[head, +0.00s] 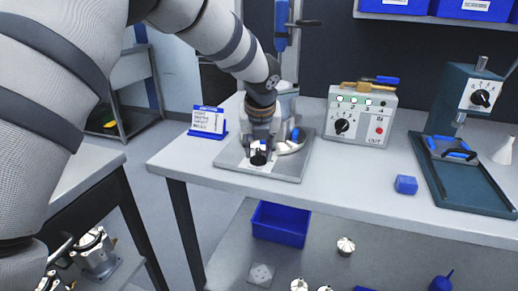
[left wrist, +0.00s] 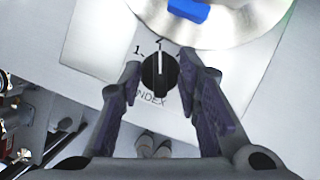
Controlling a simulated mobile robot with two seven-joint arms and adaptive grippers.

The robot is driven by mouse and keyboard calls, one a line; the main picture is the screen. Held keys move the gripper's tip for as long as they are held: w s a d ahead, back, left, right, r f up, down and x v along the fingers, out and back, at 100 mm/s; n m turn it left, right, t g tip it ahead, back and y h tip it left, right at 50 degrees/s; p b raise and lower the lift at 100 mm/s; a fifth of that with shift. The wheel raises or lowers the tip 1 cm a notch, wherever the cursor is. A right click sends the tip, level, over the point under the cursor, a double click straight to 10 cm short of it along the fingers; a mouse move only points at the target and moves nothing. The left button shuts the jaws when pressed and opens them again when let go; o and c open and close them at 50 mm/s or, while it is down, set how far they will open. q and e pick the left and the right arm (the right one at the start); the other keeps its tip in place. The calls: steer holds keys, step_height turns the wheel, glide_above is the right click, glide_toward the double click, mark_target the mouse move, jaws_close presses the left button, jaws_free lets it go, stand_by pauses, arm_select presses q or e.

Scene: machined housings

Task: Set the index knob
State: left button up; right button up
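The index knob (left wrist: 160,72) is black and round with a white pointer line, on a pale plate marked INDEX. In the left wrist view its line points nearly straight up, toward a mark at the top; a "1" mark is to its left. My left gripper (left wrist: 160,66) is open, one finger on each side of the knob, with small gaps that look clear of it. In the head view my left gripper (head: 261,141) points down over the knob (head: 258,158) on the grey base plate (head: 290,171). My right gripper is not in view.
A round metal part (left wrist: 238,20) with a blue piece is beside the knob. A control box (head: 360,116) with its own knob and a blue-green press (head: 465,140) stand to the right. A small sign (head: 208,121) stands left. A blue block (head: 406,185) lies near the table's front edge.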

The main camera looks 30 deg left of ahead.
arm_select(q)
jaws_close()
